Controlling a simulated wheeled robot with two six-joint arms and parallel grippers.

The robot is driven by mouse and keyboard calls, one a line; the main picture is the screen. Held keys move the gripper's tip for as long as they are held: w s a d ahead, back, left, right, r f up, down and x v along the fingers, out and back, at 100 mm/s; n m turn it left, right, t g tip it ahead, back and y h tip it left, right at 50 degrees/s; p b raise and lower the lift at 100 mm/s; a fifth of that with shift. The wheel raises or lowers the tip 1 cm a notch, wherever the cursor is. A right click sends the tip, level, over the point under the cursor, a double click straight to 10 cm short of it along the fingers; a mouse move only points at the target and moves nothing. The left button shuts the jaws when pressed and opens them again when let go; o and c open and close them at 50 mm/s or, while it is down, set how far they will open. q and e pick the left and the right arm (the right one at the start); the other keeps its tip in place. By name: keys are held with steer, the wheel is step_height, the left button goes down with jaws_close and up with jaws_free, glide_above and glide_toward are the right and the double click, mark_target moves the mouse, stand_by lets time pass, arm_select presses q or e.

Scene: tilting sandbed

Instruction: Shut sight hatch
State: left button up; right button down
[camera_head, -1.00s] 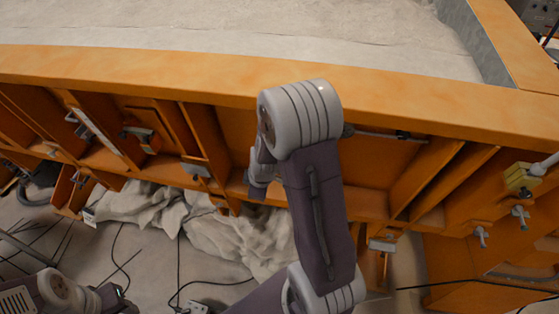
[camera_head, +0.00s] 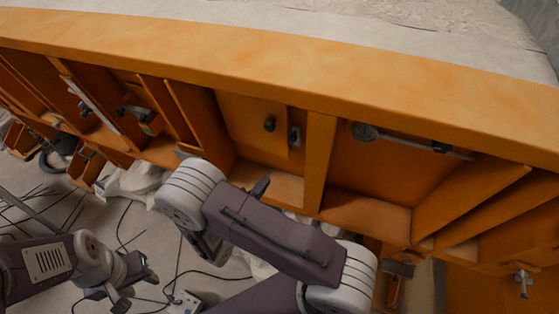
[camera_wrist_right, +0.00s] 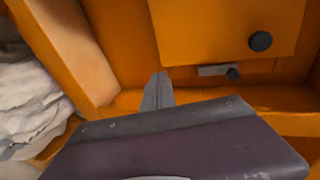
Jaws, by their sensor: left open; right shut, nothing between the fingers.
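An orange panel, seemingly the sight hatch (camera_head: 245,113), has a round black knob (camera_head: 269,125) and sits in a bay of the orange bed side. A small grey catch (camera_head: 295,136) is at its right edge. In the right wrist view the panel (camera_wrist_right: 205,28), its knob (camera_wrist_right: 260,42) and the catch (camera_wrist_right: 215,71) show close. I cannot tell whether the panel is fully closed. My right gripper (camera_wrist_right: 158,90) is shut and empty, apart from the panel; in the head view its fingers (camera_head: 260,187) are below it. My left gripper (camera_head: 128,285) is open and empty at lower left.
Upright orange ribs (camera_head: 320,160) divide the bays. A round dial with a rod (camera_head: 364,131) is in the bay to the right. Crumpled white cloth (camera_wrist_right: 30,95) and cables lie on the floor below. A thick orange rim (camera_head: 300,75) overhangs the bays.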

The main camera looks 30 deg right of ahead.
mark_target(284, 155)
steer(key=p+x, duration=0.1)
steer(key=x, duration=0.2)
steer(key=p+x, duration=0.1)
steer(key=x, duration=0.2)
steer(key=r+p+x, duration=0.1)
steer(key=x, duration=0.3)
steer(key=shift+d+r, duration=0.1)
steer(key=shift+d, duration=0.1)
steer(key=shift+w, duration=0.1)
steer(key=shift+w+d+r, duration=0.15)
steer(key=shift+w+d, duration=0.1)
steer(key=shift+d, duration=0.25)
steer(key=shift+w+d+r, duration=0.15)
steer(key=shift+w+d, duration=0.1)
steer(key=shift+d, duration=0.3)
steer(key=shift+s+a+r, duration=0.1)
steer(key=shift+a, duration=0.05)
